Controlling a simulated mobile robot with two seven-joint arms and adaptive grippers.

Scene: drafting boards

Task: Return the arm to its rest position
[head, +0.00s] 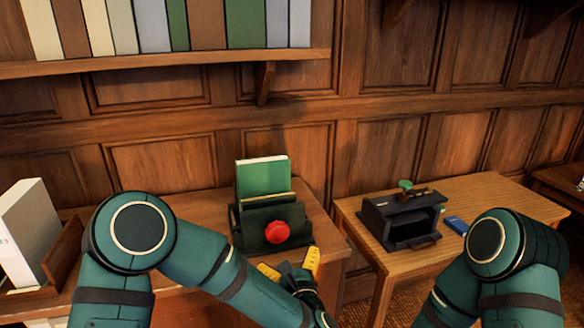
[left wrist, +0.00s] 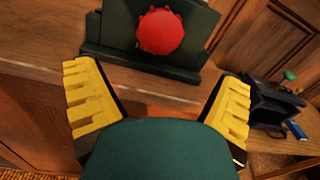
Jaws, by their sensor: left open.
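My left gripper (head: 288,270) is open and empty, its yellow fingertips in front of a dark green holder (head: 246,240) on the left table. In the left wrist view the two yellow fingers (left wrist: 160,107) are spread wide, with nothing between them. The holder carries a round red knob (head: 277,232) on its front, and a green book or board (head: 264,176) stands upright in it. The knob also shows in the left wrist view (left wrist: 160,31), beyond the fingertips and apart from them. My right arm comes in at the lower right; its gripper is out of view.
A black open-fronted box (head: 375,215) with a green knob stands on the right table (head: 490,195), with a small blue object (head: 456,225) beside it. A white binder (head: 25,232) stands at the far left. A shelf of books (head: 180,59) hangs above. A gap separates the tables.

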